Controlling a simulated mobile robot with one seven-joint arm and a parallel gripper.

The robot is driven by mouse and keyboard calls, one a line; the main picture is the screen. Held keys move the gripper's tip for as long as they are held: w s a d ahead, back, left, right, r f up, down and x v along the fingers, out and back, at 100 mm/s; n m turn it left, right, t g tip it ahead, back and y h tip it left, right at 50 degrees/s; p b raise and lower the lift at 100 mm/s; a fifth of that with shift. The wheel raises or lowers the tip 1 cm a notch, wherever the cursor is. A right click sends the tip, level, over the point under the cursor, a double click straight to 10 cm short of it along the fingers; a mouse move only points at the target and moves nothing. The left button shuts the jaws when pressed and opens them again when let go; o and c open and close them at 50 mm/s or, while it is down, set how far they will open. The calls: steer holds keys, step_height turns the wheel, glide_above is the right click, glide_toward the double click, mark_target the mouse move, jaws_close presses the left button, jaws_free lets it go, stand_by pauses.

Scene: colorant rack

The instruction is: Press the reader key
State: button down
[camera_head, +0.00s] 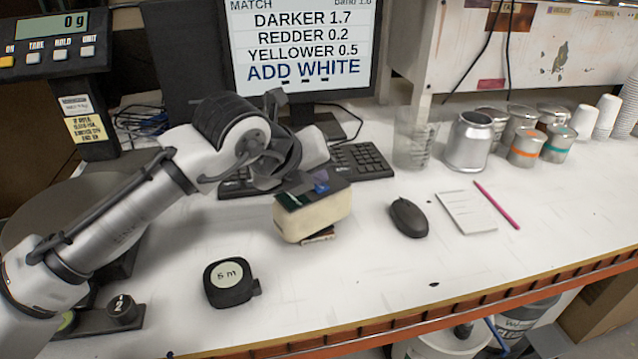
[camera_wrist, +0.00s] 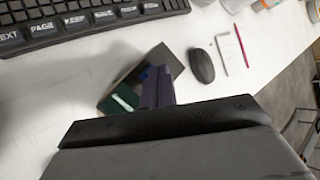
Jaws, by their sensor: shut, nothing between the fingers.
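The reader (camera_head: 312,217) is a cream block with a dark top, standing on the white bench below the keyboard. Its dark top (camera_wrist: 128,83) also shows in the wrist view, with a green patch (camera_wrist: 122,98) and a bluish area beside my fingers. My gripper (camera_wrist: 157,88) is shut and empty, its dark fingers over the reader's top. In the head view my arm reaches in from the left and its end is just above the reader. I cannot tell whether the fingertips touch the key, which I cannot make out clearly.
The keyboard (camera_head: 361,161) lies behind the reader, below the monitor (camera_head: 299,45). A mouse (camera_head: 408,217), notepad (camera_head: 466,212) and pink pencil (camera_head: 496,205) lie to the right. A tape measure (camera_head: 230,283) is at the front left. Cans and cups stand at the back right.

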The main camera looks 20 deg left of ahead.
steer(key=shift+r, duration=0.1)
steer(key=shift+r+p, duration=0.7)
steer(key=shift+p, duration=0.05)
step_height(320, 180, up, 5)
steer(key=p, duration=0.4)
stand_by(0.9)
